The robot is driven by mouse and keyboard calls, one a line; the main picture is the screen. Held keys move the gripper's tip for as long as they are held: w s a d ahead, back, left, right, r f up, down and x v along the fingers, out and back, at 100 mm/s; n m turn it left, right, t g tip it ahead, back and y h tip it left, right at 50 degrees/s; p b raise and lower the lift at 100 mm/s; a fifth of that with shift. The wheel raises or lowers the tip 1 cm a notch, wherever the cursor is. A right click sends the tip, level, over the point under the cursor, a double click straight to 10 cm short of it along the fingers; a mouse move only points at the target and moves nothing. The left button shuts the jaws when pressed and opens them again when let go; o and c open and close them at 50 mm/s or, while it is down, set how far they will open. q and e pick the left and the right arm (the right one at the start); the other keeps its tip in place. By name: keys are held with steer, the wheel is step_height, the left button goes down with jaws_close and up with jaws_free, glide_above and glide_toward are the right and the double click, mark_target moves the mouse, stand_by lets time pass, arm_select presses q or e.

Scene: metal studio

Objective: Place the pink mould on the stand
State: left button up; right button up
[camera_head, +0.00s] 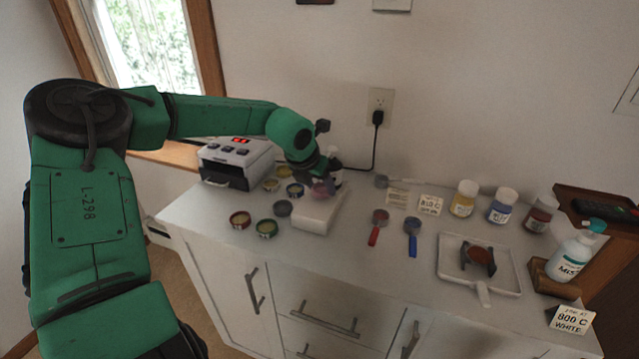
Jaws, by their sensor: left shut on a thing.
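My left gripper (326,178) is over the middle of the white counter, shut on a small pinkish thing that looks like the pink mould (322,188). The fingers and arm hide most of the mould. It is right above the far part of a white oblong block (314,215); I cannot tell whether it touches the block. A dark stand (490,264) with a round reddish-brown top is on a white tray (449,262) at the right. My right gripper is not in view.
A white device (236,160) with a red display and several small round tins (267,228) are left of the block. Red (376,227) and blue-handled (412,238) scoops lie between block and tray.

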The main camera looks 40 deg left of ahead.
arm_select(q)
steer(key=shift+f, duration=0.4)
steer(key=o, duration=1.3)
steer(key=shift+r, duration=0.25)
steer(key=shift+s+r, duration=0.1)
steer(key=shift+r, duration=0.15)
steer(key=b+v, duration=0.1)
steer(key=v, duration=1)
steer(key=shift+s, duration=0.2)
steer(key=shift+r, duration=0.1)
